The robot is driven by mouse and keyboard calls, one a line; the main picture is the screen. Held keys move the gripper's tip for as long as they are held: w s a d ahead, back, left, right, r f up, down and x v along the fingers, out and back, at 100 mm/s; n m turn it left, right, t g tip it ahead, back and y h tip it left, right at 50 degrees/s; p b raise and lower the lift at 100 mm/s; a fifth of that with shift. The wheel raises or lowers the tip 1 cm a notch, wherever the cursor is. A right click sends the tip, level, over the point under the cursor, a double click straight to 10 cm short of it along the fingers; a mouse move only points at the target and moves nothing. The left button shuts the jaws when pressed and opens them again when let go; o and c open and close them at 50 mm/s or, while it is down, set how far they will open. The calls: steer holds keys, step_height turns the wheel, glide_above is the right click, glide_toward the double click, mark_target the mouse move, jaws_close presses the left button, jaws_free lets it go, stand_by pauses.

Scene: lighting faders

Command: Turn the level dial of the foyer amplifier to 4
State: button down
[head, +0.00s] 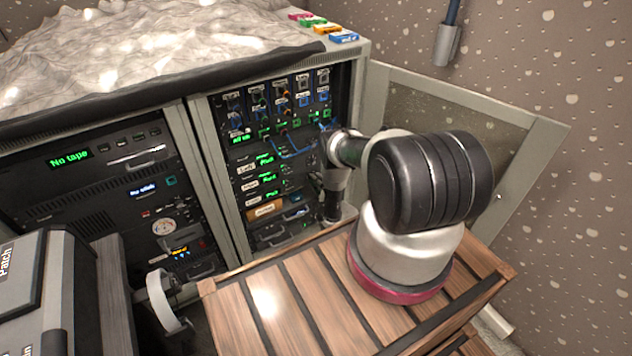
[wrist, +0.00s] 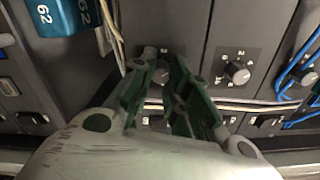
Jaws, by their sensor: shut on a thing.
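In the wrist view my gripper (wrist: 163,62) reaches up to a dark rack panel with its green fingers on either side of a dial (wrist: 161,76). The fingers are closed on this dial and hide much of it, so I cannot read its pointer or its scale. In the head view my arm stands against the equipment rack (head: 267,165) and hides the place that my gripper touches. Several amplifier units with green displays show left of my arm. Their labels are too small to tell which is the foyer amplifier.
A second black dial (wrist: 237,72) with a scale sits just right of my gripper. Blue cables (wrist: 298,72) hang at the right, and pale cables (wrist: 250,106) run close below the dials. An open rack door (head: 520,125) stands right of my arm.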

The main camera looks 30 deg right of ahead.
steer(key=shift+d, duration=0.15)
stand_by(0.3)
steer(key=c, duration=1.3)
jaws_free()
steer(key=shift+c, duration=0.2)
steer(key=s, duration=1.2)
steer(key=shift+d, duration=0.15)
